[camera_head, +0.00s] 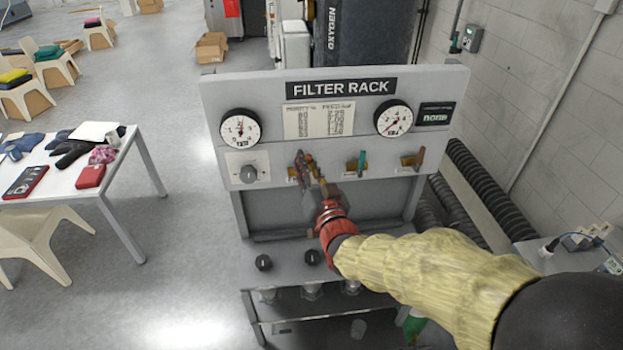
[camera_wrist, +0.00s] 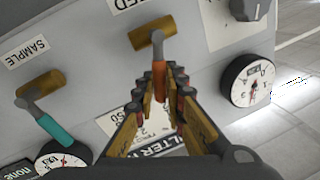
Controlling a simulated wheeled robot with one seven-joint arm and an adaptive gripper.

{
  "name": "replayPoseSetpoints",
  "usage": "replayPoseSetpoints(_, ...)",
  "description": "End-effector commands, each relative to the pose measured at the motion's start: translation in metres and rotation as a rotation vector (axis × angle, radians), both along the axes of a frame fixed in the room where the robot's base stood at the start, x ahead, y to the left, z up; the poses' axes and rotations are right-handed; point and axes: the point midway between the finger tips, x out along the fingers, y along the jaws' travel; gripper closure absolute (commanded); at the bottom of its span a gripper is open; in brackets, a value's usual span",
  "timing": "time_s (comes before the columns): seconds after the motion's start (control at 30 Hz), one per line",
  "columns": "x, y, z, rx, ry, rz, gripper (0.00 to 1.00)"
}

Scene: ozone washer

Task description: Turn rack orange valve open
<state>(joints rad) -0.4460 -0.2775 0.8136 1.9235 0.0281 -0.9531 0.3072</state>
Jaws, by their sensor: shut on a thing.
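The orange valve has a brass body (camera_wrist: 151,32) and an orange lever handle (camera_wrist: 158,62), seen at the top middle of the wrist view. My gripper (camera_wrist: 163,76) has its fingers on both sides of this handle and is shut on its free end. In the head view my gripper (camera_head: 304,165) is at the left valve position on the filter rack (camera_head: 270,165) and largely hides the valve there.
A third valve (camera_head: 418,158) is at the panel's right. Two gauges (camera_head: 240,129) (camera_head: 394,118) and a grey knob (camera_head: 249,173) sit on the panel. Black knobs (camera_head: 263,262) are on the lower shelf. A cluttered table (camera_head: 120,160) stands left, with open floor between.

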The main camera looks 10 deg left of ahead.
Motion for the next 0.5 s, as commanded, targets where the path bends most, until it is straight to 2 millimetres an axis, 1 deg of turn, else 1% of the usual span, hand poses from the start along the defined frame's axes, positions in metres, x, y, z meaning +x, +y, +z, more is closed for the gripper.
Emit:
replayPoseSetpoints(0.03, 0.000, 0.000, -0.008, 0.032, 0.004, 0.000, 1.00)
replayPoseSetpoints(0.5, 0.004, -0.015, -0.019, 0.363, 0.086, -0.002, 1.00)
